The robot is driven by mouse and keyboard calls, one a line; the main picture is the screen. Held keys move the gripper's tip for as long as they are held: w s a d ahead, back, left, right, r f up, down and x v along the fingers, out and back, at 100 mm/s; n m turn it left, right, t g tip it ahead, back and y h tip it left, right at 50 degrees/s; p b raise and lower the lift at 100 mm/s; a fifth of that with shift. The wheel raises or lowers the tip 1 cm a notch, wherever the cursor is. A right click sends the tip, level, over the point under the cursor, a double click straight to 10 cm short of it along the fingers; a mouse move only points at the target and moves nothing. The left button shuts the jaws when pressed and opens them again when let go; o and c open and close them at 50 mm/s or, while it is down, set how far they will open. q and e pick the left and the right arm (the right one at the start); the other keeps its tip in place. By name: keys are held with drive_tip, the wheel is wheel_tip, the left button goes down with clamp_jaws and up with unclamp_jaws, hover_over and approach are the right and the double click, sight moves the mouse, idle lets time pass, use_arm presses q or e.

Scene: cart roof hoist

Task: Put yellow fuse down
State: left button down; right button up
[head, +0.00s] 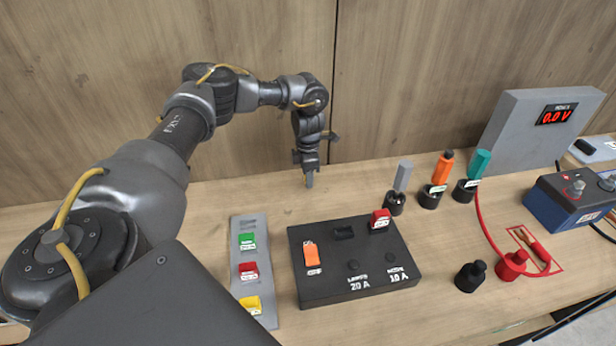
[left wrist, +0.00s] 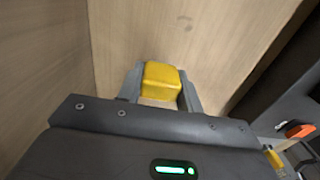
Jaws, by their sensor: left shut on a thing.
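My left gripper (head: 309,180) is shut on a yellow fuse (left wrist: 161,82), which sits between its two fingers in the left wrist view. In the head view the gripper points down near the back of the wooden table, behind the black fuse box, and the held fuse cannot be made out. The grey fuse rack (head: 238,226) lies left of the box. It holds a green fuse (head: 247,241), a red fuse (head: 248,270) and another yellow fuse (head: 249,304). My right gripper is not in view.
The black fuse box (head: 330,286) carries an orange fuse (head: 311,254) and a red fuse (head: 380,218). Grey, orange and teal-handled tools (head: 441,167) stand to its right. A grey meter panel (head: 505,128) and a blue battery (head: 568,203) are further right. Bare table surrounds the gripper.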

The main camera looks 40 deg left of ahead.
use_arm(q)
drive_tip(key=shift+f, duration=0.6)
drive_tip(key=shift+f, duration=0.1)
drive_tip(key=c, duration=0.9)
unclamp_jaws()
drive_tip(key=shift+c, duration=0.2)
